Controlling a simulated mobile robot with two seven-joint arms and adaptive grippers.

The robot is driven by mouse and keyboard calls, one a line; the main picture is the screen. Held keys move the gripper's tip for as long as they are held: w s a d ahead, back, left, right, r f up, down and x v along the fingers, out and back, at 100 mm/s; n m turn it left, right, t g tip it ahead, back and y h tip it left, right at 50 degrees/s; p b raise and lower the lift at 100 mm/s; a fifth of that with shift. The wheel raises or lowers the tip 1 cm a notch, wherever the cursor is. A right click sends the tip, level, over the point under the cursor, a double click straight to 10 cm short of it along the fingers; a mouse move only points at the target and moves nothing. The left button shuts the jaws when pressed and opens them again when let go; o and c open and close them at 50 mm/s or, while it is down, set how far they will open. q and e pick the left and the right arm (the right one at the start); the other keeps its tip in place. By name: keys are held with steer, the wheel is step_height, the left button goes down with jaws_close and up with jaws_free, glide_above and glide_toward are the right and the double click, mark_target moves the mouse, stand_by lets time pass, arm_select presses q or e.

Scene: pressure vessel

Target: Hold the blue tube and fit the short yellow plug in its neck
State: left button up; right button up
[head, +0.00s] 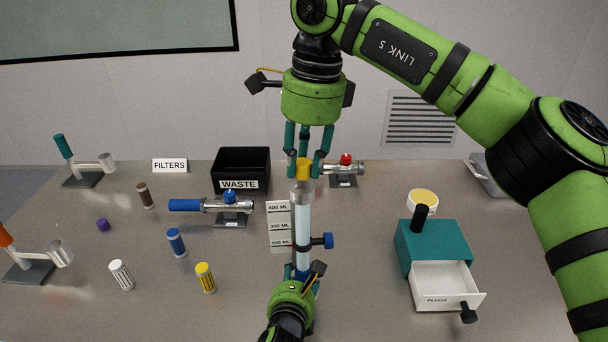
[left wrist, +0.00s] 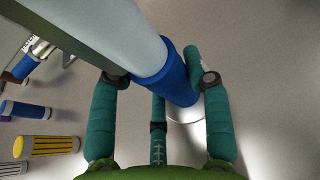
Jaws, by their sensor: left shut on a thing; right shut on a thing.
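The tube (head: 303,222) stands upright, clear with a blue base and a blue side knob (head: 322,241). My left gripper (head: 302,272) is shut around its blue lower end. The left wrist view shows my left gripper's teal fingers (left wrist: 160,95) around the blue part of the tube (left wrist: 178,78). My right gripper (head: 307,166) points down above the tube, shut on the short yellow plug (head: 303,169).
A graduated card (head: 279,226) stands just left of the tube. A black waste bin (head: 241,165) and a blue-handled valve (head: 220,204) are behind left. A teal box with an open white drawer (head: 440,285) is at right. Several loose cartridges, including a yellow one (head: 205,278), lie left.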

mark_target(304, 178)
step_height(304, 178, down, 3)
steer(key=shift+f, duration=0.2)
arm_select(q)
steer(key=shift+s, duration=0.1)
arm_select(e)
steer(key=shift+s+f, duration=0.1)
steer(key=shift+f, duration=0.1)
arm_select(q)
steer(key=shift+d+r, duration=0.1)
steer(key=shift+d, duration=0.05)
arm_select(e)
steer(key=shift+s+f, duration=0.1)
steer(key=shift+f, duration=0.25)
arm_select(q)
steer(key=shift+s, duration=0.1)
arm_select(e)
steer(key=shift+f, duration=0.2)
steer(key=shift+c, duration=0.7)
arm_select(q)
steer(key=shift+d+r, duration=0.1)
arm_select(e)
steer(key=o, duration=1)
steer(key=shift+a, duration=0.2)
steer(key=shift+d, duration=0.1)
